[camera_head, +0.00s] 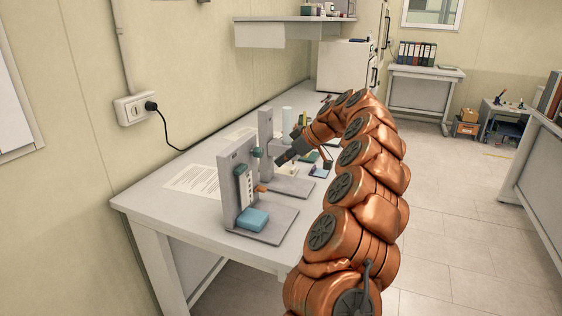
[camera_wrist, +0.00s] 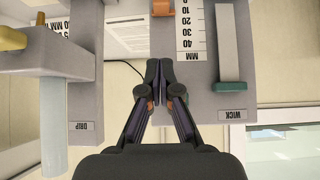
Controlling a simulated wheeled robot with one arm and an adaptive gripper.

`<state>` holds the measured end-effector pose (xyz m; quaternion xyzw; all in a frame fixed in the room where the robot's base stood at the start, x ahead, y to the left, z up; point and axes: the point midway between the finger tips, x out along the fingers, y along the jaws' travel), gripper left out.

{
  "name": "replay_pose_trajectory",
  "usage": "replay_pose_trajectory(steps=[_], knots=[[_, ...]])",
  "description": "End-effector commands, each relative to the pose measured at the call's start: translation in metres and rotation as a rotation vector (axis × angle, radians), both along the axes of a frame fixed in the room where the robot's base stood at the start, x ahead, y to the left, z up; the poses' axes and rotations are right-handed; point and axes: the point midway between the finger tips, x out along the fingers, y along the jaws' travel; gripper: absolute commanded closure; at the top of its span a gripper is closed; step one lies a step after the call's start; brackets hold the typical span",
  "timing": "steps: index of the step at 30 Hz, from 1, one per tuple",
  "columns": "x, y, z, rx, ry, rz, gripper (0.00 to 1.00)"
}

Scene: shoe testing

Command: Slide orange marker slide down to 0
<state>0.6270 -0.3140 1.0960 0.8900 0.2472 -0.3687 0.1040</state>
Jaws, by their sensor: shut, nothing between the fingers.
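The orange marker slide (camera_wrist: 163,8) is at the top edge of the wrist view, partly cut off, left of a white scale (camera_wrist: 191,30) reading 20, 30, 40 and MM. It lies near the upper numbers; its exact reading is not clear. In the head view the orange marker (camera_head: 261,188) is small, beside the grey stand (camera_head: 229,185). My gripper (camera_wrist: 159,66) is shut and empty, its tips below the marker in the wrist picture and apart from it. In the head view my gripper (camera_head: 286,155) is near the stands, its tips hard to make out.
A DRIP-labelled stand with a yellow part (camera_wrist: 12,38) is on the left. A teal block (camera_head: 253,219) sits on the front stand's base. Paper (camera_head: 195,181) lies on the bench.

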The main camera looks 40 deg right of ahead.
Motion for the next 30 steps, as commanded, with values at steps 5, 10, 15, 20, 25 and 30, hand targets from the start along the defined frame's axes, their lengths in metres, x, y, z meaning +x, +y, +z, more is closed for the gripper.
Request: replay_pose_trajectory(steps=[5, 10, 15, 20, 25, 30], knots=[[0.020, 0.014, -0.021, 0.005, 0.005, 0.003, 1.00], [0.038, 0.024, -0.041, 0.003, 0.004, 0.001, 1.00], [0.045, 0.028, -0.064, 0.006, 0.004, -0.001, 1.00], [0.045, 0.028, -0.083, 0.005, 0.003, -0.001, 1.00], [0.045, 0.028, -0.092, 0.002, 0.001, -0.001, 1.00], [0.046, 0.028, -0.093, 0.002, 0.001, -0.001, 1.00]])
